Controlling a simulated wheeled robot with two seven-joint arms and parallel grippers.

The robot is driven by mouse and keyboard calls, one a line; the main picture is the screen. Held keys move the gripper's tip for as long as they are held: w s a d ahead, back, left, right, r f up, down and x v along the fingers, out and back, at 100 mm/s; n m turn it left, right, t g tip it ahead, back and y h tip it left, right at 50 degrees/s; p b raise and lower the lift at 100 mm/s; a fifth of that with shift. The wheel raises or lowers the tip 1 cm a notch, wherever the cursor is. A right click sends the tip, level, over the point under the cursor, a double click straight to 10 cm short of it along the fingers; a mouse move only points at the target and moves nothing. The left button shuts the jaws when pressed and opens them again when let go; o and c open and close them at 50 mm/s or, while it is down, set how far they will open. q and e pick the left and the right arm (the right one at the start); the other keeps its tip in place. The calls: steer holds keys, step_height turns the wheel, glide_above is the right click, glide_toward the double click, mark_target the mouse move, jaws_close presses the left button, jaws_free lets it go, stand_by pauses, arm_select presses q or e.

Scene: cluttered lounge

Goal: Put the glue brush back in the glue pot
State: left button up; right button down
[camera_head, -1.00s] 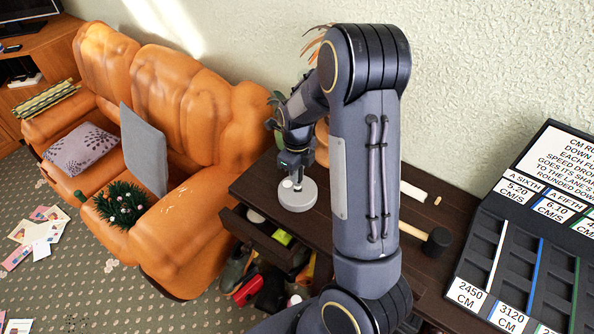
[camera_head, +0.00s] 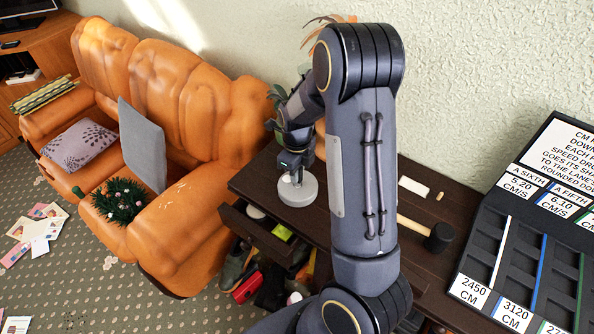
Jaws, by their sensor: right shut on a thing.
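The glue pot (camera_head: 299,192) is a round, light grey pot standing on the dark wooden table near its left end. My right gripper (camera_head: 291,170) points down directly above the pot. It is shut on the glue brush, which is mostly hidden by the fingers; only a small pale part shows below them, over the pot's top. I cannot tell how far the brush reaches into the pot. My left gripper is not in view.
My right arm hides the middle of the dark table (camera_head: 262,185). A mallet (camera_head: 437,238), a white strip (camera_head: 413,187) and a large display board (camera_head: 520,235) are on the right. An open drawer (camera_head: 262,235) with clutter sits below the table. An orange sofa (camera_head: 185,100) stands left.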

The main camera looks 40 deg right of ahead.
steer(key=shift+f+b, duration=0.4)
steer(key=shift+f, duration=0.3)
steer(key=c, duration=1.3)
jaws_free()
steer(key=shift+r, duration=0.15)
step_height(320, 180, up, 8)
steer(key=shift+f, duration=0.2)
